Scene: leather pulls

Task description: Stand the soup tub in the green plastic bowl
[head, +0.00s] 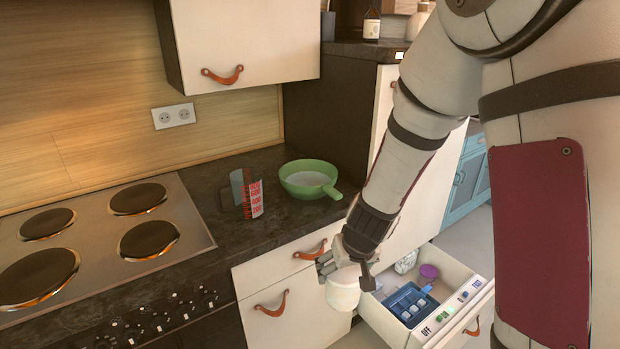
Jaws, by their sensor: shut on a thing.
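The soup tub (342,294) is a small white rounded container. My gripper (347,268) is shut on it near its top. The tub hangs in front of the lower cabinet, beside the open drawer and below the counter's front edge. The green plastic bowl (296,188) stands on the dark counter, up and to the left of my gripper. It has a short handle pointing to the lower right. Its visible inside looks pale and empty. The fingers partly hide the tub's top.
A clear measuring cup with red markings (250,196) stands left of the bowl. The hob (95,245) is further left. An open drawer (376,318) holds a blue tray (408,304), a purple-topped thing (428,272) and several small items. A tall dark-sided cabinet (325,125) rises behind the bowl.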

